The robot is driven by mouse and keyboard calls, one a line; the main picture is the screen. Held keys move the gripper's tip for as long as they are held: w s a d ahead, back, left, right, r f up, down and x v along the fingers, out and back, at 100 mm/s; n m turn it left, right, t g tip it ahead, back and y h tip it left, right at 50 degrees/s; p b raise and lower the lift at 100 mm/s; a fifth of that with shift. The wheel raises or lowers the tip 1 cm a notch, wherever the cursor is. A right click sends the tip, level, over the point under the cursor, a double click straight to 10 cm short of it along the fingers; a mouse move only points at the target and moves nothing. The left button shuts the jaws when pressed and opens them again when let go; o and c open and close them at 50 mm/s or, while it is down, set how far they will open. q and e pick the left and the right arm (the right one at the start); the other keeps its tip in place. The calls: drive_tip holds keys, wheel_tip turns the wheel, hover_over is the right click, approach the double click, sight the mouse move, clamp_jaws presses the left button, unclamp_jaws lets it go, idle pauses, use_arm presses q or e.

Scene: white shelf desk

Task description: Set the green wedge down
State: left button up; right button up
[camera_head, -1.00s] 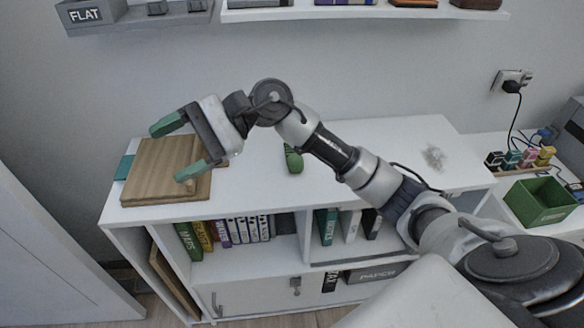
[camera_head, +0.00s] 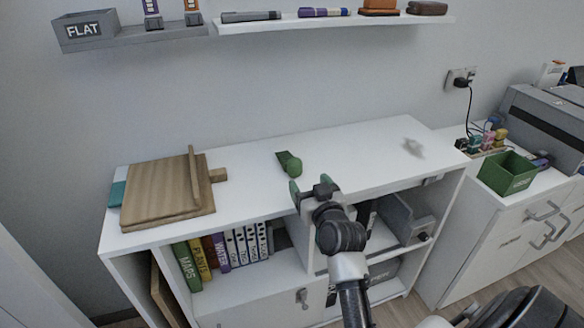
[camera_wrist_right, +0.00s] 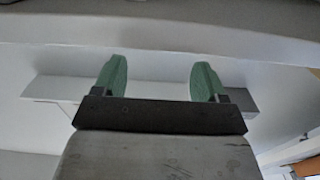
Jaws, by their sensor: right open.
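The green wedge (camera_head: 286,161) lies on the white desk top (camera_head: 350,150), right of the wooden board (camera_head: 165,192). My right gripper (camera_head: 310,187) is at the desk's front edge, just below the wedge in the head view. Its green fingertips are spread apart with nothing between them. The open right gripper also shows in the right wrist view (camera_wrist_right: 158,80), with no wedge visible there. Whether a fingertip is close to the wedge in depth is hard to tell. My left gripper is out of view.
A thin wooden piece (camera_head: 194,178) stands up on the board. A green bin (camera_head: 507,175) stands on the cabinet at right. A wall shelf (camera_head: 330,23) hangs above. The desk top right of the wedge is mostly clear.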

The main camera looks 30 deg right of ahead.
sight(297, 167)
drive_tip(key=x, duration=0.2)
drive_tip(key=shift+w+d, duration=0.1)
drive_tip(key=shift+w, duration=0.2)
drive_tip(key=x, duration=0.4)
drive_tip(key=shift+w, duration=0.4)
drive_tip(key=c, duration=1.1)
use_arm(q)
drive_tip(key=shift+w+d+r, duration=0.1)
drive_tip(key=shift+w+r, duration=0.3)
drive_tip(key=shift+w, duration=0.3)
